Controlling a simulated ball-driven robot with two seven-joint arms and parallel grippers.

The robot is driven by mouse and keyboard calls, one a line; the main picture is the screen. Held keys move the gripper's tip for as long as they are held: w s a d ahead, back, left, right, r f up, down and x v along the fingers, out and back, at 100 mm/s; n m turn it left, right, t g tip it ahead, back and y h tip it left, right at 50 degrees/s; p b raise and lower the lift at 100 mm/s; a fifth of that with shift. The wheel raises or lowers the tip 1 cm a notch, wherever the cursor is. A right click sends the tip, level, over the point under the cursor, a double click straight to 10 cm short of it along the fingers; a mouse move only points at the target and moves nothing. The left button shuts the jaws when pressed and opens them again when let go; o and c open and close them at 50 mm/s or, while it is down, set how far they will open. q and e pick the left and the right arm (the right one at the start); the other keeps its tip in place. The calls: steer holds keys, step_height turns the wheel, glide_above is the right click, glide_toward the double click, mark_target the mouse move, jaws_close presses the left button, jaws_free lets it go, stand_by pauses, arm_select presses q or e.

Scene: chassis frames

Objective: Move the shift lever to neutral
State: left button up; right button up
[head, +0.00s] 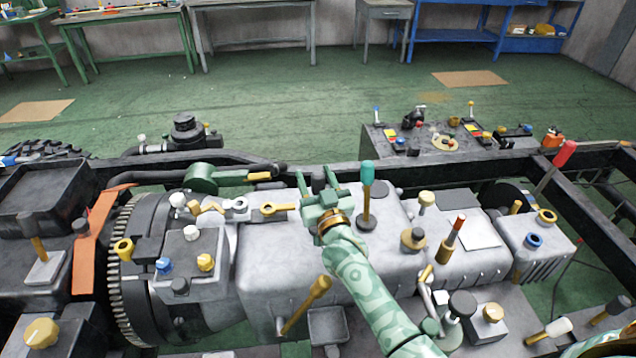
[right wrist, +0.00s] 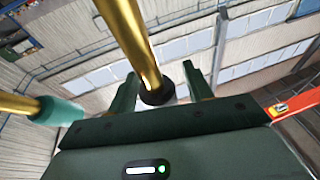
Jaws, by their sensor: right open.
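Several levers stand on the grey gearbox housing (head: 290,250), and I cannot tell for sure which is the shift lever. A lever with a teal knob (head: 368,172) stands upright on a dark round base, just right of my right gripper. My right gripper (head: 316,178) is open above the housing, with its fingers pointing away from me. In the right wrist view, a teal-capped gold rod (right wrist: 58,111) lies left of the gripper (right wrist: 160,88). A gold rod with a dark end (right wrist: 132,40) crosses in front of the fingers; I cannot tell whether it touches them. My left gripper is not in view.
A red-knobbed lever (head: 564,155) stands at the right and an orange-tipped lever (head: 456,232) nearer. A gold lever (head: 310,300) leans in front. A dark chassis rail (head: 440,170) runs behind the housing. A control box (head: 375,145) stands beyond it. The green floor (head: 310,105) behind is mostly clear.

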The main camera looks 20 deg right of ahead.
steer(key=r+p+v, duration=0.2)
steer(key=r+v, duration=0.1)
steer(key=v, duration=1.3)
steer(key=shift+s, duration=0.65)
steer(key=shift+f, duration=0.15)
